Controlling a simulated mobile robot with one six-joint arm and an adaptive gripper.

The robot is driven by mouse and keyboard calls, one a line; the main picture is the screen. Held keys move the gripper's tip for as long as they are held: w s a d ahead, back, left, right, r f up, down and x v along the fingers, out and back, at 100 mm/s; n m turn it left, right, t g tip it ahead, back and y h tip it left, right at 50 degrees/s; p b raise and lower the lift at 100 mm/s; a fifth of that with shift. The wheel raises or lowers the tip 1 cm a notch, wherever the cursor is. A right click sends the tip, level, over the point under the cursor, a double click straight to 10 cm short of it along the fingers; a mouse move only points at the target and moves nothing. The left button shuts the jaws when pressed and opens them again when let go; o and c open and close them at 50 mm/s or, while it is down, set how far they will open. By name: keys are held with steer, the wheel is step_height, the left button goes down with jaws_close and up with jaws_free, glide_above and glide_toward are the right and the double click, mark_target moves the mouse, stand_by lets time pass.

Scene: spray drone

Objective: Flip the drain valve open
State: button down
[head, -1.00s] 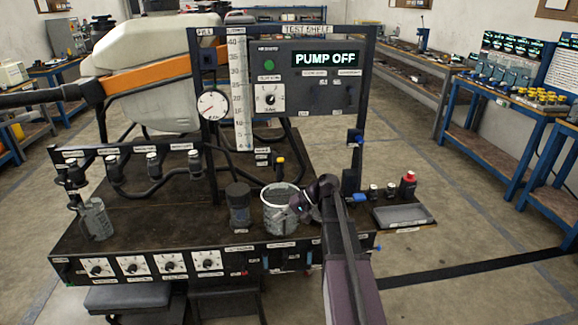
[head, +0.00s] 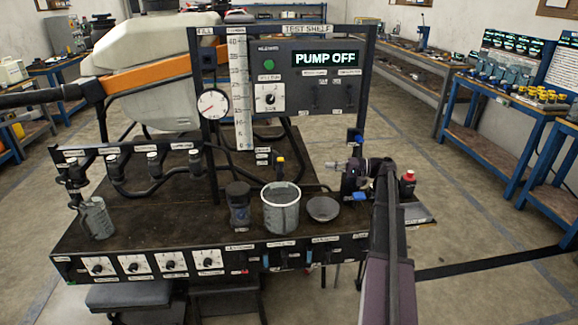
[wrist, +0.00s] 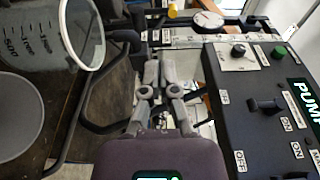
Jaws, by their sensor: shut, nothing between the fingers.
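No label naming the drain valve is readable, so I cannot tell which fitting it is. A small valve with a yellow top (head: 280,164) stands behind the beaker in the head view; a yellow top (wrist: 172,10) also shows at the top of the wrist view. A blue fitting (head: 355,135) is on the right post, and another blue piece (head: 361,196) shows just below my gripper. My gripper (head: 334,166) is shut and empty, above the right part of the bench, pointing left. In the wrist view its fingers (wrist: 160,68) are together, touching no valve.
A clear beaker (head: 281,212), a dark jar (head: 238,205) and a grey dish (head: 323,208) stand along the bench front. The control panel (head: 305,92) reads PUMP OFF. A red-capped bottle (head: 408,182) is at the right. Black hoses (head: 140,185) run at the left.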

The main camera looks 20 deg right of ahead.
steer(key=shift+a, duration=0.15)
steer(key=x, duration=1.3)
steer(key=shift+w+a, duration=0.3)
